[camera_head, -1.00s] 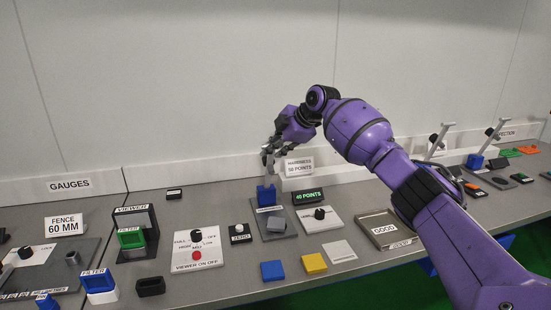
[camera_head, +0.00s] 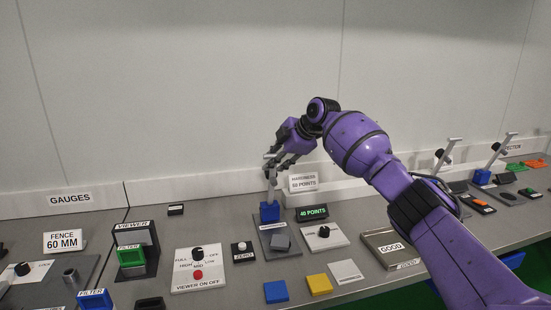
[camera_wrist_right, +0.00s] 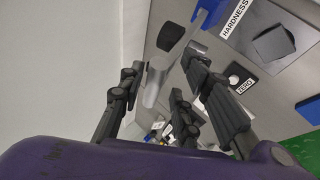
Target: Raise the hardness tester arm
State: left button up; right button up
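The hardness tester has a grey base plate (camera_head: 274,243) labelled HARDNESS, a blue block (camera_head: 270,212) and a light grey arm (camera_head: 271,184). The arm stands up steeply from the block, its upper end beside my right gripper (camera_head: 277,165). In the right wrist view, the grey arm (camera_wrist_right: 155,82) lies between the spread fingers of my right gripper (camera_wrist_right: 160,75). Gaps show beside it, and the gripper looks open. The blue block also shows at the top of that view (camera_wrist_right: 209,12). A dark grey block (camera_head: 281,242) sits on the base plate. My left gripper is out of view.
A HARDNESS 60 POINTS sign (camera_head: 303,182) stands behind, and a 40 POINTS display (camera_head: 312,212) is to the right. A ZERO button (camera_head: 242,249) is at the left. Blue (camera_head: 276,291) and yellow (camera_head: 319,284) blocks lie in front. The wall is close behind.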

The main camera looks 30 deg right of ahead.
jog(key=shift+r, duration=0.1)
jog(key=v, duration=1.2)
jog(key=shift+s, duration=0.1)
